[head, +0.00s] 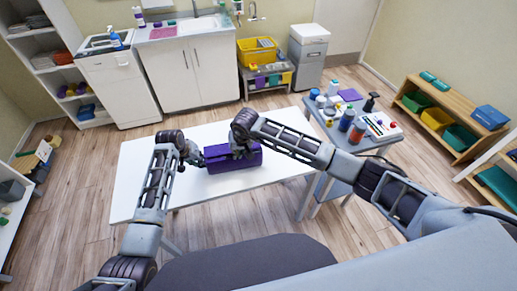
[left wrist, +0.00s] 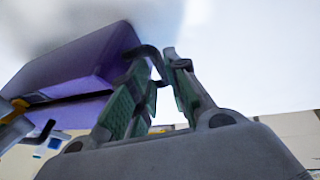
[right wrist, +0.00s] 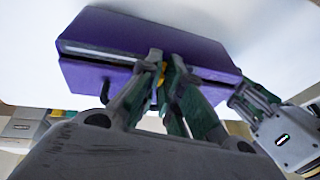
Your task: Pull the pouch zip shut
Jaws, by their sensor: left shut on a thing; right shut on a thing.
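The purple pouch (head: 228,160) lies on the white table (head: 140,185), its zip side facing my wrist cameras. My left gripper (head: 192,153) is at the pouch's left end. In the left wrist view my left gripper (left wrist: 157,62) is shut on a dark loop (left wrist: 150,50) at the pouch end. My right gripper (right wrist: 165,68) is shut on the yellow zip pull (right wrist: 162,70), partly hidden by the fingers. In the right wrist view the zip seam shows a pale strip (right wrist: 95,51) left of the fingers and a dark line (right wrist: 215,75) right of them.
A trolley (head: 330,125) with bottles stands right of the table. Cabinets (head: 190,75) and shelves line the walls. The table around the pouch is clear.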

